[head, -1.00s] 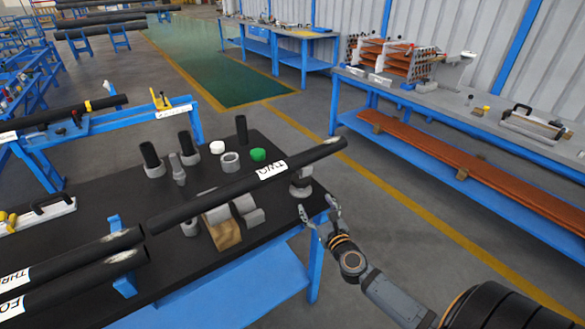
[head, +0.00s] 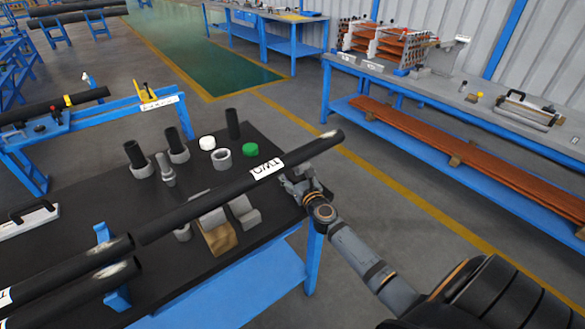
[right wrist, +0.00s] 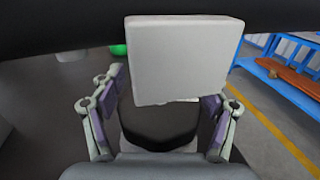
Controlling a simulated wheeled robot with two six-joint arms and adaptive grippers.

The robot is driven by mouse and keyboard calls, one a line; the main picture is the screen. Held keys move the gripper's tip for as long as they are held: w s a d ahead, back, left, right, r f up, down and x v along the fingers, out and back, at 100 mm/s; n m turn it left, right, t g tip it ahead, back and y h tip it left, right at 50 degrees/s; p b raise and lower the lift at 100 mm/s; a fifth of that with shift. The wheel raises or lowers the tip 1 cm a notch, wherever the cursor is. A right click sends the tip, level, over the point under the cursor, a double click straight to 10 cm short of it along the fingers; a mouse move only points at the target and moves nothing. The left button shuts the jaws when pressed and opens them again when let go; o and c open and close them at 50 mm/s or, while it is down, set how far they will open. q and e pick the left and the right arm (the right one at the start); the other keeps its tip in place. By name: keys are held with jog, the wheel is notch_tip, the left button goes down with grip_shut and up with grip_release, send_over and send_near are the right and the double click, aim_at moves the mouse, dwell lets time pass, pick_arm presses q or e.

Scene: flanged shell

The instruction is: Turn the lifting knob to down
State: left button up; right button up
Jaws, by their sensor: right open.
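The long black pipe marked TWO (head: 210,206) lies over the black table and crosses the top of the right wrist view (right wrist: 60,30). Under its right end stands a support with a light grey block (right wrist: 185,60) on top and a dark round part (right wrist: 155,130) below, which seems to be the lifting knob. My right gripper (head: 292,186) is at this support, mostly hiding it in the head view. In the right wrist view, its open fingers (right wrist: 161,105) stand on both sides of the dark part; contact cannot be told. My left gripper is not in view.
The black table (head: 75,205) holds grey V-blocks (head: 243,210), a wooden block (head: 218,238), upright black tubes, a white cap (head: 207,142) and a green cap (head: 250,149). Two more pipes lie at the lower left. Open floor separates this table from the blue workbench (head: 440,105) at right.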

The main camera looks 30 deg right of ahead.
jog(key=shift+w, duration=0.45)
jog(key=c, duration=1.1)
jog(key=shift+f, duration=0.1)
jog(key=shift+c, duration=0.4)
